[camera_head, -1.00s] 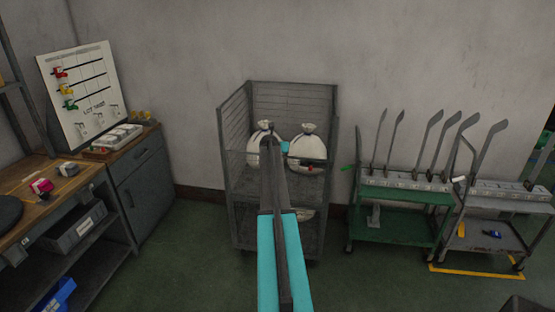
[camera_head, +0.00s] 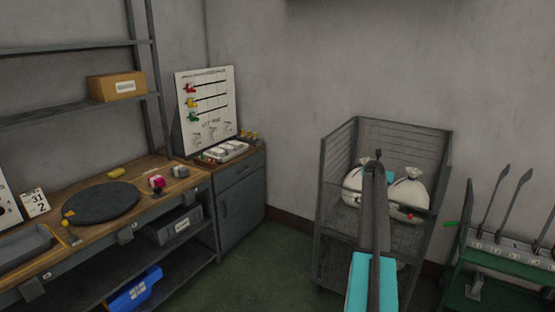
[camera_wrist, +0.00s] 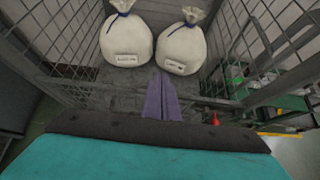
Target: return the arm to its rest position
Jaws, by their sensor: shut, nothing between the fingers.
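My arm reaches from the bottom of the head view up to the wire cage cart (camera_head: 330,190). Its far end overlaps the cart's open front, and my gripper is mostly hidden behind the arm there. In the wrist view my gripper (camera_wrist: 160,84) shows as two narrow purple-grey fingers held together. They are shut and empty, in front of two tied white sacks. The left sack (camera_wrist: 126,42) and the right sack (camera_wrist: 181,50) stand upright side by side on the cart's shelf. In the head view the right sack (camera_head: 412,190) shows beside the arm.
Wire side walls of the cart flank my gripper closely. A workbench (camera_head: 140,195) with a dark round disc (camera_head: 100,203) and a cabinet (camera_head: 241,200) stand left. A green rack trolley (camera_head: 490,256) stands right. Green floor (camera_head: 275,255) is clear between cabinet and cart.

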